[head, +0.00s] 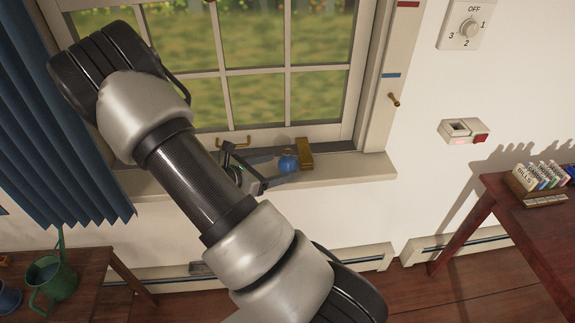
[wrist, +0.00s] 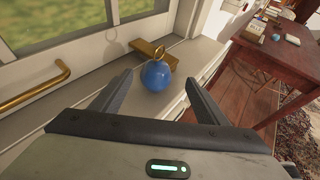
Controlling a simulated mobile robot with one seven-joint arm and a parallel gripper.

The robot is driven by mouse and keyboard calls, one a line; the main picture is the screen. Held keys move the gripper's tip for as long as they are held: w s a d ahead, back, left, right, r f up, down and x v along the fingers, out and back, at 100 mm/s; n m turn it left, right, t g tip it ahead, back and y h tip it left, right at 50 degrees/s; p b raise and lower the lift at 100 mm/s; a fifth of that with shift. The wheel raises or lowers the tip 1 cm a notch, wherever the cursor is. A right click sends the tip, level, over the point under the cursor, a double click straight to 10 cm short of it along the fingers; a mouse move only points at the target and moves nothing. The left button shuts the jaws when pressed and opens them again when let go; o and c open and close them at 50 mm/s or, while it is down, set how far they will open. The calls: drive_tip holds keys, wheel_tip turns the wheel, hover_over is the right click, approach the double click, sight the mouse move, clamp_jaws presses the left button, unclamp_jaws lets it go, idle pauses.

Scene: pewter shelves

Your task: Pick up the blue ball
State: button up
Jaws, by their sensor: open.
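The blue ball (head: 288,163) rests on the window sill in the head view, beside a small brass block. In the wrist view the blue ball (wrist: 156,75) sits just ahead of my fingertips, roughly centred between them, with a brass ring close behind it. My gripper (wrist: 158,84) is open and empty, its two dark fingers spread to either side of the ball's near side. In the head view my gripper (head: 268,168) is at the sill, left of the ball, partly hidden by my arm. I cannot tell whether a finger touches the ball.
The brass block (head: 305,153) lies right behind the ball on the sill (head: 345,168). A brass window handle (wrist: 35,86) is at the left in the wrist view. A red-brown table (head: 530,215) stands right, a brown table (head: 85,270) lower left. A blue curtain hangs left.

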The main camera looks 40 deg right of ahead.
sight(280, 167)
drive_tip(key=x, duration=0.5)
drive_tip(key=shift+w+f, duration=0.35)
drive_tip(key=shift+f, duration=0.05)
drive_tip(key=shift+a, duration=0.1)
drive_tip(key=c, duration=1.2)
